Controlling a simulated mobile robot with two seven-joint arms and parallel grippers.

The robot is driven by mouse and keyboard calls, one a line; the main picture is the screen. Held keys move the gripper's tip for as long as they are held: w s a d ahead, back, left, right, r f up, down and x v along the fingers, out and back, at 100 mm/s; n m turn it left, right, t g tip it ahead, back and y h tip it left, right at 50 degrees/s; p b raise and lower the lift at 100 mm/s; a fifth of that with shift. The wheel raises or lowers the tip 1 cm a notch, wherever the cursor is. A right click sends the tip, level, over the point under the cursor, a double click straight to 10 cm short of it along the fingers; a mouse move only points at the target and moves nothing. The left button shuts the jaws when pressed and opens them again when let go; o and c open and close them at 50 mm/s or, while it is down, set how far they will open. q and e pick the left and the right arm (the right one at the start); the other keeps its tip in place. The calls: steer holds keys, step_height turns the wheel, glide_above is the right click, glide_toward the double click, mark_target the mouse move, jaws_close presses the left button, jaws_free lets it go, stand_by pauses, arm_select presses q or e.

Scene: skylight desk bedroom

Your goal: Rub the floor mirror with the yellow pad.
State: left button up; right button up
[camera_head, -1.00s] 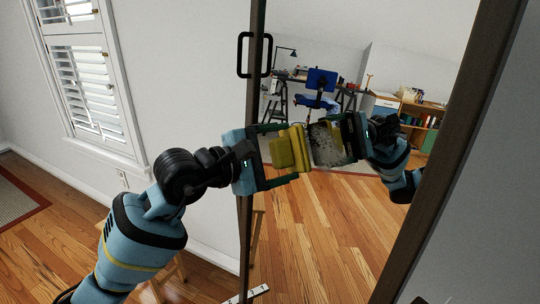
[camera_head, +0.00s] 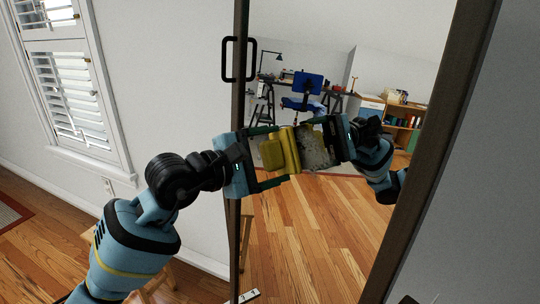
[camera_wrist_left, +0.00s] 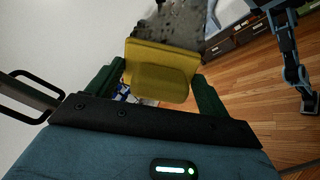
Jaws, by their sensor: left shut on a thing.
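The floor mirror (camera_head: 320,225) is tall, with a dark frame, and leans slightly in the head view. A grey speckled smudge (camera_head: 319,150) is on its glass; it also shows at the top of the left wrist view (camera_wrist_left: 172,22). My left gripper (camera_head: 278,156) is shut on the yellow pad (camera_head: 274,154), which it holds at the glass beside the smudge. The pad (camera_wrist_left: 160,75) sits between the green fingers in the left wrist view. Whether the pad touches the glass, I cannot tell. The arm at the mirror's right is a reflection. My right gripper is not in view.
A black handle (camera_head: 239,60) sticks out at the mirror's left frame edge, above my left gripper. A shuttered window (camera_head: 70,95) is in the wall at left. A wooden stool (camera_head: 158,275) stands behind my left arm. Desk, blue chair and shelf show as reflections.

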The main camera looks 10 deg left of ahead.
mark_target(295, 158)
arm_select(q)
steer(key=shift+w+d, duration=0.2)
steer(key=shift+w, duration=0.05)
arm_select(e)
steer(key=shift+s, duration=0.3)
arm_select(q)
steer(key=shift+w+d, duration=0.15)
steer(key=shift+w, duration=0.05)
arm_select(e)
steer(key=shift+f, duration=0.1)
arm_select(q)
steer(key=shift+w+d, duration=0.15)
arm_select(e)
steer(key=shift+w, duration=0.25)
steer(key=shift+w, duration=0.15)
arm_select(q)
steer(key=shift+d, duration=0.1)
steer(key=shift+s+d+r+p, duration=0.1)
steer(key=shift+s+d+p, duration=0.35)
steer(key=shift+s+d, duration=0.75)
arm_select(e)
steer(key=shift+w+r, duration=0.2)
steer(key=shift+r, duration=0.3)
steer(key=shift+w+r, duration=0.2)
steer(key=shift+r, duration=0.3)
arm_select(q)
steer(key=shift+s+d, duration=0.1)
